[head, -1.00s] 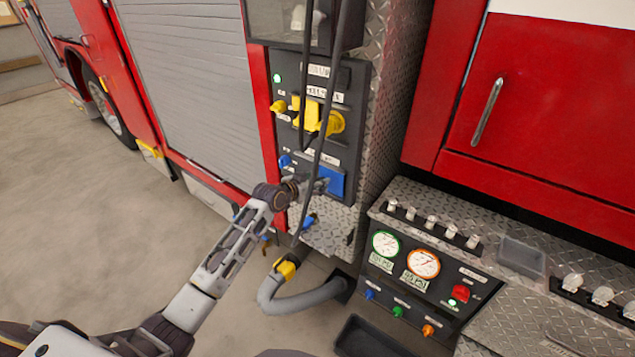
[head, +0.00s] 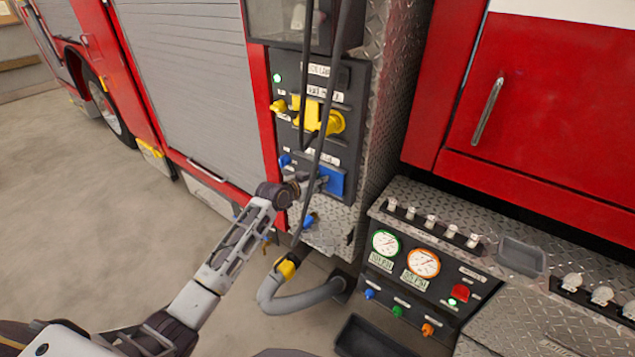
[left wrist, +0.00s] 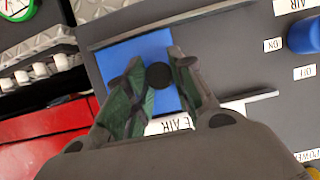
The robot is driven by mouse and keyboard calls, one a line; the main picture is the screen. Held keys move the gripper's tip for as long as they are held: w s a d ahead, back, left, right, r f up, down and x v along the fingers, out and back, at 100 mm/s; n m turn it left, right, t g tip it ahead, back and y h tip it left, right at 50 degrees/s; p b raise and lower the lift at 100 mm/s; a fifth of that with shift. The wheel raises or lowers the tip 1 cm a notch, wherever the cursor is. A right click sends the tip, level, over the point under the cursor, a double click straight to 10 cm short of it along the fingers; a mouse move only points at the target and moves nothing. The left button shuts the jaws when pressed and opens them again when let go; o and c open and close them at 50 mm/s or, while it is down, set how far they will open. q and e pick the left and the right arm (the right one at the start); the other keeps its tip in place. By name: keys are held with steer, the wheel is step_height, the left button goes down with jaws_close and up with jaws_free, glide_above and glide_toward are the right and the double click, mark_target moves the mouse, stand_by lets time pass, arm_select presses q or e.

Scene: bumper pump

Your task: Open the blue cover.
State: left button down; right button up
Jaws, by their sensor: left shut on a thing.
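The blue cover (head: 335,180) is a flat blue square low on the dark pump panel, below the yellow handle. In the left wrist view the blue cover (left wrist: 146,50) lies between two dark rails and has a round black knob (left wrist: 159,75). My left gripper (head: 318,184) is at the cover's left side in the head view. In the left wrist view my left gripper (left wrist: 158,80) has its fingers on either side of the knob, shut on it. The fingers hide part of the cover. My right gripper is not in view.
Dark hanging bars or cables (head: 318,130) cross in front of the panel. A grey hose (head: 305,300) curves below. A gauge panel (head: 408,285) stands at the right. The floor at left is clear.

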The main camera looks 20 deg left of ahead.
arm_select(q)
steer(key=shift+w+a, duration=0.1)
steer(key=shift+a, duration=0.05)
steer(key=w+a+b, duration=0.1)
steer(key=a, duration=0.2)
steer(key=w+a+b, duration=0.1)
steer(key=a, duration=0.1)
steer(key=w+a+b, duration=0.1)
steer(key=a, duration=0.2)
steer(key=shift+a+b, duration=0.3)
steer(key=shift+w+a+r, duration=0.15)
steer(key=shift+w+a, duration=0.05)
steer(key=shift+a, duration=0.15)
steer(key=c, duration=1.2)
jaws_free()
steer(key=shift+s, duration=0.2)
steer(key=v, duration=1.1)
steer(key=shift+s+a+r, duration=0.1)
steer(key=shift+s, duration=0.15)
